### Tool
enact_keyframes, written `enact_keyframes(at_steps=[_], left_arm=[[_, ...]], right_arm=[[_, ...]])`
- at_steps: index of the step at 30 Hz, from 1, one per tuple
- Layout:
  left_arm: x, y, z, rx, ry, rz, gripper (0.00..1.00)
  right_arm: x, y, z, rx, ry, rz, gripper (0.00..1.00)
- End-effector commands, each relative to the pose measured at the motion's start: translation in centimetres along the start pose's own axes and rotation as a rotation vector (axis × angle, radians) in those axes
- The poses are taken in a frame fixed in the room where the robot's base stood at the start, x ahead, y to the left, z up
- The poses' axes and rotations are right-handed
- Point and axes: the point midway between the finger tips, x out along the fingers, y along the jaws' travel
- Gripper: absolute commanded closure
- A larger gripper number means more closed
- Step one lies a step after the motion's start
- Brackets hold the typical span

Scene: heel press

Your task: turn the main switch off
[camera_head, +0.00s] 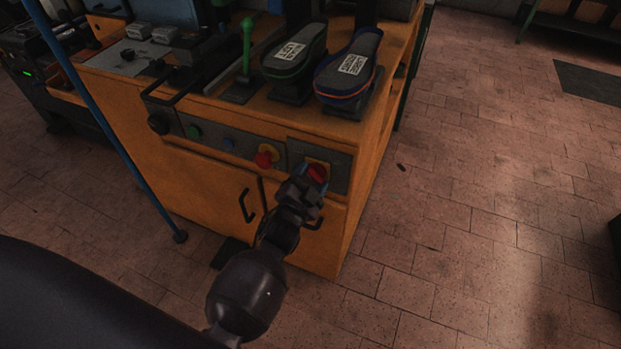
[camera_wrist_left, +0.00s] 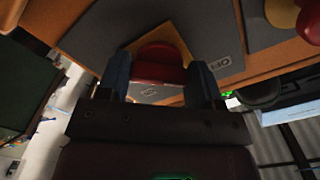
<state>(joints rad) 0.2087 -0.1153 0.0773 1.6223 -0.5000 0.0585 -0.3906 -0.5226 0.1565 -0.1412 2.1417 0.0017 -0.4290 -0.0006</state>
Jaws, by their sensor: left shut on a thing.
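The main switch is a red knob (camera_head: 317,172) on a yellow plate, set in a grey panel at the right end of the orange machine's front. It also shows in the left wrist view as a red knob (camera_wrist_left: 158,64) on its yellow plate (camera_wrist_left: 172,36), with the letters OFF on the grey panel beside it. My left gripper (camera_head: 309,180) is at the knob, and in the left wrist view its two blue-grey fingers (camera_wrist_left: 160,78) stand on either side of it, shut on it. The fingertips partly hide the plate. My right gripper is not in view.
A red emergency button (camera_head: 267,156) on yellow, a blue button (camera_head: 228,144) and a green button (camera_head: 193,131) sit left of the switch. Cabinet handles (camera_head: 247,206) stick out below. A blue pole (camera_head: 119,139) stands at left.

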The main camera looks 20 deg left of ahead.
Motion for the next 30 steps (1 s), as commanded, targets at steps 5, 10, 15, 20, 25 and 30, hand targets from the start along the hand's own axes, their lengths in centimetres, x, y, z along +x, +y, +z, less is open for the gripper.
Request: enact_keyframes(at_steps=[5, 10, 15, 20, 25, 30], left_arm=[[0.0, 0.0, 0.0, -0.003, 0.000, 0.000, 0.16], [0.0, 0.0, 0.0, -0.002, 0.000, 0.000, 0.15], [-0.2, 0.0, 0.0, -0.001, 0.000, 0.000, 0.15], [-1.6, -0.1, 0.0, -0.001, -0.001, 0.000, 0.15], [-4.1, -0.1, -0.1, -0.002, 0.000, -0.001, 0.15], [-6.9, -0.1, -0.1, -0.002, -0.001, -0.001, 0.15]], right_arm=[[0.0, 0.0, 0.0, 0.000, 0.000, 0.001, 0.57], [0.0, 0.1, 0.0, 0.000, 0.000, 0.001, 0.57], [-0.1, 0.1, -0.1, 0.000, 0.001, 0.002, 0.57], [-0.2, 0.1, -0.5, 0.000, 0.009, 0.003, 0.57], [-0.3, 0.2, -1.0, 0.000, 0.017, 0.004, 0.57], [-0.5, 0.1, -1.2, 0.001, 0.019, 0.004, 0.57]])
